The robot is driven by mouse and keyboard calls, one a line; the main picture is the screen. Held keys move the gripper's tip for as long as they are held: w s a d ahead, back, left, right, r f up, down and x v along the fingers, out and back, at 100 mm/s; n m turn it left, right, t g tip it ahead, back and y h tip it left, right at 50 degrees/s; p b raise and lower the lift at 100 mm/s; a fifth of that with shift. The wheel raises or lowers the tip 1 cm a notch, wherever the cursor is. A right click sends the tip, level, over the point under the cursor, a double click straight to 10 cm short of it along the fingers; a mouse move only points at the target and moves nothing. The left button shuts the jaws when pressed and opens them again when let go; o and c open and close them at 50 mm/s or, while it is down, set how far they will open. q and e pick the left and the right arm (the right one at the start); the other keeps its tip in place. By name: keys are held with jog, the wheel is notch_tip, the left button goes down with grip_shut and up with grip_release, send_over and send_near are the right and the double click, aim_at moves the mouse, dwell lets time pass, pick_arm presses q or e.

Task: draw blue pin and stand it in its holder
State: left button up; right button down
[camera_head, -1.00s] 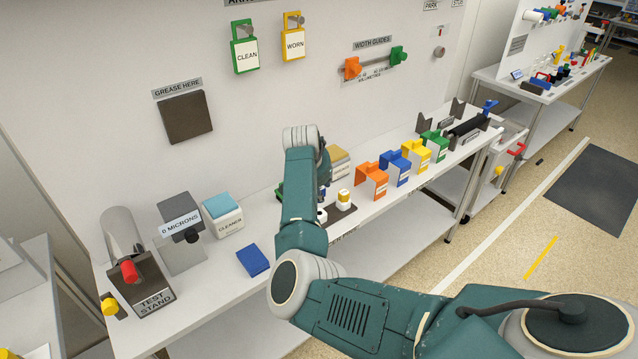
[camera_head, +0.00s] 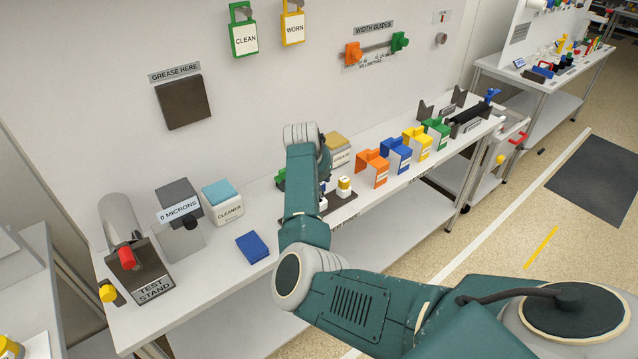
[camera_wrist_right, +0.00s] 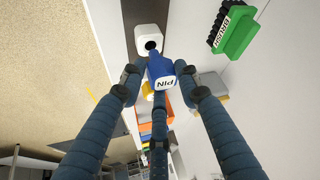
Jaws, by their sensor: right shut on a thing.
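The blue pin (camera_wrist_right: 160,68), with a white end marked PIN, is between the fingers of my right gripper (camera_wrist_right: 158,79) in the right wrist view. The gripper is shut on it. A white block (camera_wrist_right: 150,36) with a dark round hole lies just beyond the pin on a dark strip. I cannot tell whether the pin touches the block. In the head view my right arm hides most of the gripper and the pin. A white block (camera_head: 323,203) shows beside the wrist there. My left gripper is not in view.
A green brush block (camera_wrist_right: 234,32) lies near the strip. Orange (camera_head: 372,166), blue (camera_head: 396,154) and yellow (camera_head: 417,143) blocks line the bench to the right. A blue pad (camera_head: 252,247), a cleaner box (camera_head: 222,203) and the test stand (camera_head: 150,275) are to the left.

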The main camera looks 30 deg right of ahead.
jog(key=shift+p, duration=0.4)
jog(key=shift+p, duration=0.65)
dwell(0.9)
jog(key=shift+f+b, duration=1.05)
jog(key=shift+f, duration=1)
jog(key=c, duration=1.2)
grip_release()
jog(key=v, duration=1.2)
jog(key=shift+d, duration=0.1)
